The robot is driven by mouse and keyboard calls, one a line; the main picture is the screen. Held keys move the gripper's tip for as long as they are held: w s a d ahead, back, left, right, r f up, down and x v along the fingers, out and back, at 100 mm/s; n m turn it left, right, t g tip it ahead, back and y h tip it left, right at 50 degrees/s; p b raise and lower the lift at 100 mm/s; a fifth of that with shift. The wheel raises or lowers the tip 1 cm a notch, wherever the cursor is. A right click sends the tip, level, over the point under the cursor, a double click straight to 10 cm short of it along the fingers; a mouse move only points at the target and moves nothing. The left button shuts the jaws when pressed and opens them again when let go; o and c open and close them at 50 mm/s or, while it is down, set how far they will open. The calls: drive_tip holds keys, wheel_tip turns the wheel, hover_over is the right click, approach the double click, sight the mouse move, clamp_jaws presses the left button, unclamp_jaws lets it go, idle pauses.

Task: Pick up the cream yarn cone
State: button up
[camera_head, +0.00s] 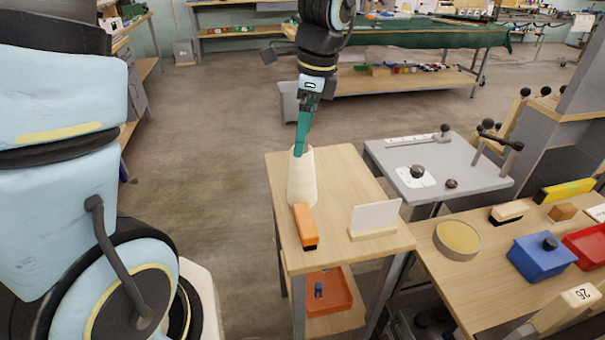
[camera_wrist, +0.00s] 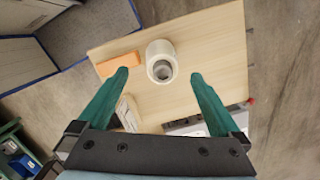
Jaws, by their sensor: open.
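The cream yarn cone (camera_head: 302,181) stands upright on a small wooden table (camera_head: 343,180) in the head view. In the wrist view the cone (camera_wrist: 162,54) shows from above, with a hollow top. My gripper (camera_head: 299,150) has green fingers and points down at the cone's top in the head view. In the wrist view my gripper (camera_wrist: 160,76) is open, with one finger on each side and the cone between and slightly beyond the fingertips. It holds nothing. Whether a finger touches the cone, I cannot tell.
An orange block-like tool (camera_head: 306,226) lies close in front of the cone. A white card in a wooden stand (camera_head: 374,219) is to its right. A grey panel table with knobs (camera_head: 440,170) and a cluttered wooden bench (camera_head: 480,260) stand at the right. Open floor lies left.

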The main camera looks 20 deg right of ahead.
sight(302, 173)
wheel_tip(302, 173, down, 7)
drive_tip(key=p, duration=0.1)
drive_tip(key=shift+w+a+r, duration=0.15)
drive_tip(key=shift+w+r, duration=0.05)
drive_tip(key=shift+w, duration=0.1)
clamp_jaws()
idle(0.8)
